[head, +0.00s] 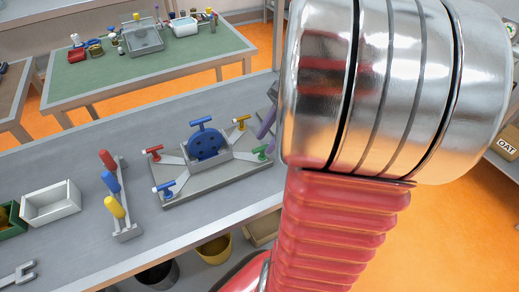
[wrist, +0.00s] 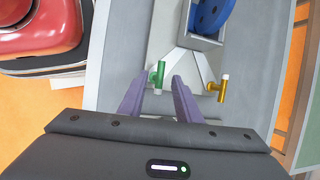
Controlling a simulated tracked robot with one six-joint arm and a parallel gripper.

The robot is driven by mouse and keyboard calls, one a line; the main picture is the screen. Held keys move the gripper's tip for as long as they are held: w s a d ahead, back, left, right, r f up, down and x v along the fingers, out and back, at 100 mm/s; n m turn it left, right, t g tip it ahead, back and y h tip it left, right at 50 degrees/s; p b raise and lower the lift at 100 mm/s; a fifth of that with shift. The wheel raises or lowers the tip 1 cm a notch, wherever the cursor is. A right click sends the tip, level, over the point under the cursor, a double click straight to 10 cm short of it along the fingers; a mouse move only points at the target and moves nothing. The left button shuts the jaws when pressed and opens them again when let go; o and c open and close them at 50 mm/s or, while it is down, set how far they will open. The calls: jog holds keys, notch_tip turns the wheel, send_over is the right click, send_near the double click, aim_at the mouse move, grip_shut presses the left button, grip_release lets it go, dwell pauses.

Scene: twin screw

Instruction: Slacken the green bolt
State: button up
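The green bolt (head: 262,151) has a T-shaped handle and stands at the right corner of the grey fixture plate (head: 190,192) in the head view. In the wrist view the green bolt (wrist: 156,76) shows between the purple fingertips, closer to the left one. My gripper (wrist: 159,84) is open and its fingers point towards the bolt. Whether a finger touches the bolt I cannot tell. In the head view only a bit of a purple finger shows beside my arm, just right of the fixture.
A yellow bolt (wrist: 218,87) stands right of the right finger. The fixture also carries a blue wheel (head: 207,144), a red bolt (head: 155,152) and a blue bolt (head: 166,187). A rack of screwdrivers (head: 127,232) and a white bin (head: 50,204) stand to the left on the bench.

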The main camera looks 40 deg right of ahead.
aim_at(261, 148)
jog(key=shift+x, duration=2.65)
jog(key=shift+c, duration=0.3)
grip_shut()
jog(key=shift+r, duration=0.1)
